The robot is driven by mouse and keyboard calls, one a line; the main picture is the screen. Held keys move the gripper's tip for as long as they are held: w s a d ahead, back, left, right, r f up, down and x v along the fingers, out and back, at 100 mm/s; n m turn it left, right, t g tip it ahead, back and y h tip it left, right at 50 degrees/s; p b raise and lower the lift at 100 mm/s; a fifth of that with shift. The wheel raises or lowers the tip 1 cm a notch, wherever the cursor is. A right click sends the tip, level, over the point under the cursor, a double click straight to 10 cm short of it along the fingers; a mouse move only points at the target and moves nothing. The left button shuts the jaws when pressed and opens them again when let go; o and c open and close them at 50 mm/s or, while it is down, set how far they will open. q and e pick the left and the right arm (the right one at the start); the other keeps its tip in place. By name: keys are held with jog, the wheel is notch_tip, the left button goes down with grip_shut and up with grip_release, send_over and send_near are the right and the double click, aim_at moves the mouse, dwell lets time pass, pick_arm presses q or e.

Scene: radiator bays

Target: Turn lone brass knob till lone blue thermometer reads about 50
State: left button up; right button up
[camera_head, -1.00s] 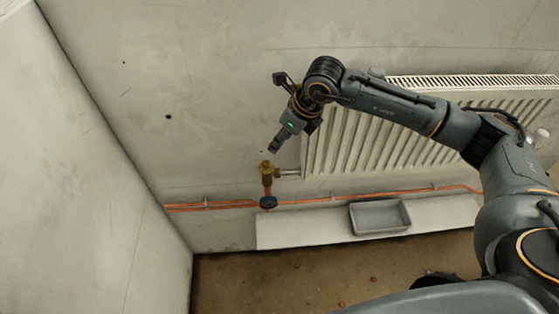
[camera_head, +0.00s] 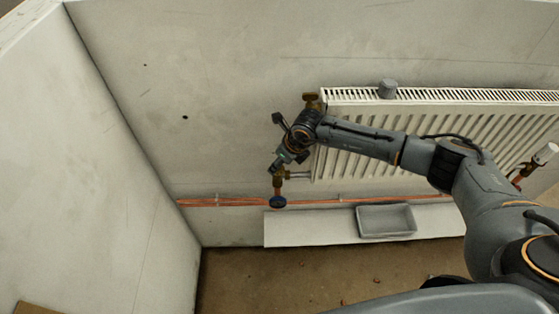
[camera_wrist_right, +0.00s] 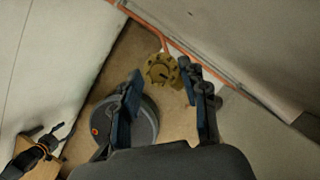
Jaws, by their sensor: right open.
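The brass knob (camera_wrist_right: 160,70) shows face-on in the right wrist view, toothed and round with a dark slot. It sits between and just beyond the fingertips of my right gripper (camera_wrist_right: 163,80), which is open; I cannot tell whether they touch it. In the head view my right gripper (camera_head: 276,167) is right above the brass valve (camera_head: 279,182) at the radiator's lower left and hides the knob. The blue thermometer (camera_head: 278,202) hangs just below the valve on the pipe; its reading is too small to tell. A dark arm part at the right wrist view's lower left may be my left gripper.
The white radiator (camera_head: 420,140) stands right of the valve, with a brass fitting (camera_head: 312,99) and a grey cap (camera_head: 387,88) on top. Copper pipes (camera_head: 225,202) run along the wall. A grey tray (camera_head: 386,221) lies on a pale ledge below. A side wall (camera_head: 100,170) closes the left.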

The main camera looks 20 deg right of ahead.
grip_shut()
jog(key=shift+a+f+m, duration=0.1)
jog(key=shift+m, duration=0.2)
dwell(0.4)
grip_release()
